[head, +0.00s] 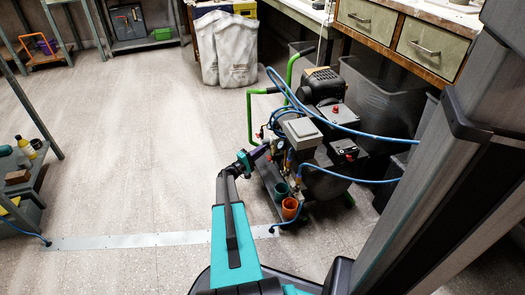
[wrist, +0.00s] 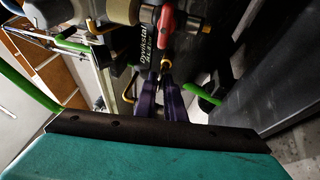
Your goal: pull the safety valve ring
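The air compressor (head: 315,140) stands on the floor at centre right in the head view, with green handles and blue hoses. My gripper (head: 262,150) reaches to its left side. In the wrist view, the purple fingers of my gripper (wrist: 165,82) point up at a small brass piece (wrist: 165,65), likely the safety valve ring, just below a red lever (wrist: 167,26). The fingertips are close together and at or near the brass piece. I cannot tell whether they grip it. The ring's exact shape is too small and dark to make out.
A dark cylinder with lettering (wrist: 142,42) is beside the fingertips. An orange cup (head: 290,208) and a green cup (head: 282,188) are at the compressor's near end. Dark bins (head: 375,95) stand behind it, under the drawer bench (head: 400,48).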

